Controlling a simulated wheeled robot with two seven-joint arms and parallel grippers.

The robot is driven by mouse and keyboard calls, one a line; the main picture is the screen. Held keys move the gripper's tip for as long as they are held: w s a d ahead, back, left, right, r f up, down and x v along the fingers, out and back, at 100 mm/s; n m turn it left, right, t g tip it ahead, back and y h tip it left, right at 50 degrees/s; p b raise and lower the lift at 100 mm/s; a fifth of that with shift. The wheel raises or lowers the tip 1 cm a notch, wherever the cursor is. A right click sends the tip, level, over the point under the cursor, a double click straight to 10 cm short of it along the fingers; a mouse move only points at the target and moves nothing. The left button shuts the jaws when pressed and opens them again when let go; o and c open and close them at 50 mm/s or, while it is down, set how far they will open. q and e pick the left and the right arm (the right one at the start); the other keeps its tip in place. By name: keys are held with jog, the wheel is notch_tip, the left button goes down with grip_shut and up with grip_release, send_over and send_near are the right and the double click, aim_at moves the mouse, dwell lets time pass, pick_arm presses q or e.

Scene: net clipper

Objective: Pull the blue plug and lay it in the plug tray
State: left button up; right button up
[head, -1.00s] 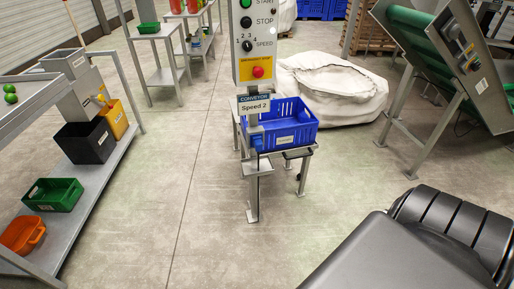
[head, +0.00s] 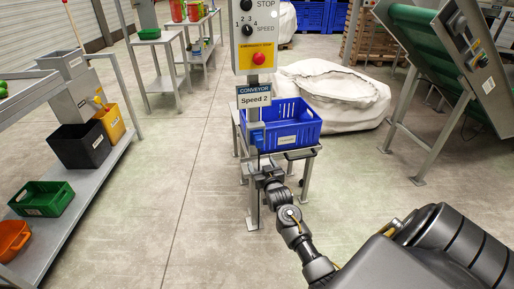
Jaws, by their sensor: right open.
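My left gripper is not in view.
The control box (head: 257,40) with its red emergency stop is above the plug. A shelf with black (head: 82,145), green (head: 42,199) and orange bins is at left. A white sack (head: 335,95) and green conveyor (head: 435,60) are behind at right. The floor between is clear.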

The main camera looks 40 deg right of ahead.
aim_at(260, 145)
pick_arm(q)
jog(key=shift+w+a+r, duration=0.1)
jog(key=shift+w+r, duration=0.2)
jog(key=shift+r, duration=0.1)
pick_arm(e)
jog(key=shift+m+t+h, duration=0.3)
jog(key=shift+h, duration=0.2)
jog(key=r, duration=0.1)
jog(key=d+r, duration=0.1)
jog(key=r, duration=0.2)
jog(key=shift+w+d+r, duration=0.15)
jog(key=shift+d, duration=0.2)
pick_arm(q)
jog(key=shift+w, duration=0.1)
